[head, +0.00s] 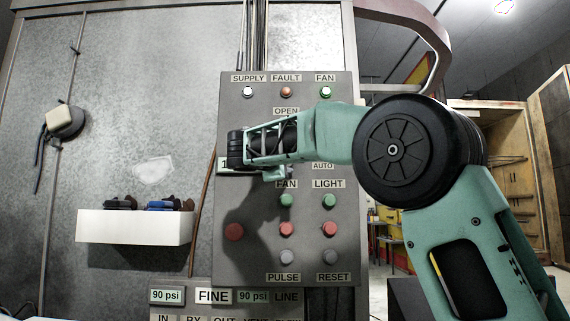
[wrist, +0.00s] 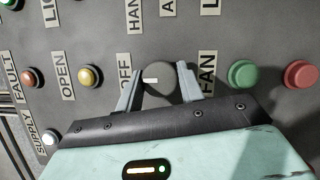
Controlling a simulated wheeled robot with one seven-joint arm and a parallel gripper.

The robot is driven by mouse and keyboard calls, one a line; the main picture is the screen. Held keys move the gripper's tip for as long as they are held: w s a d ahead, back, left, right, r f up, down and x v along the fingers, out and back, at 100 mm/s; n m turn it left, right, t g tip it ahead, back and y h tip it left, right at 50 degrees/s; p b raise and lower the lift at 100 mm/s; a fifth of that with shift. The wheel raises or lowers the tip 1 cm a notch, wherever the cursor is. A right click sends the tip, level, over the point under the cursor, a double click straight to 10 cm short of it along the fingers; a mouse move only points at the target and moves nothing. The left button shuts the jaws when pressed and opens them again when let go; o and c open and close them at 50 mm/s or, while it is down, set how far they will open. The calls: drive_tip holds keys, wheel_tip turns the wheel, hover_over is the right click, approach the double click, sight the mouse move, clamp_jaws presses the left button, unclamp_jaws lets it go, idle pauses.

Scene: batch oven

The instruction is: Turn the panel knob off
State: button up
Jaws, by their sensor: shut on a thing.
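The panel knob (wrist: 158,92) is a round dark grey dial in the wrist view. Its short white mark lies on the left half and points left, towards the OFF label (wrist: 125,72). The HAND label (wrist: 135,14) is further up in that view. My gripper (wrist: 160,68) has one grey finger on each side of the knob and is shut on it. In the head view my gripper (head: 235,149) is at the control panel (head: 235,110), left of its middle, and hides the knob.
Yellow OPEN (wrist: 90,77), green FAN (wrist: 242,73) and red (wrist: 300,74) buttons sit close around the knob. A white shelf (head: 130,227) with dark and blue items is left of the panel. A curved rail (head: 435,40) is at upper right.

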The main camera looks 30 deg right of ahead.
drive_tip(key=shift+a+f, duration=0.1)
drive_tip(key=o, duration=1)
drive_tip(key=b+v, duration=0.1)
drive_tip(key=v, duration=1.6)
drive_tip(key=shift+s+a+b, duration=0.1)
drive_tip(key=shift+a+b, duration=0.1)
drive_tip(key=shift+b, duration=0.2)
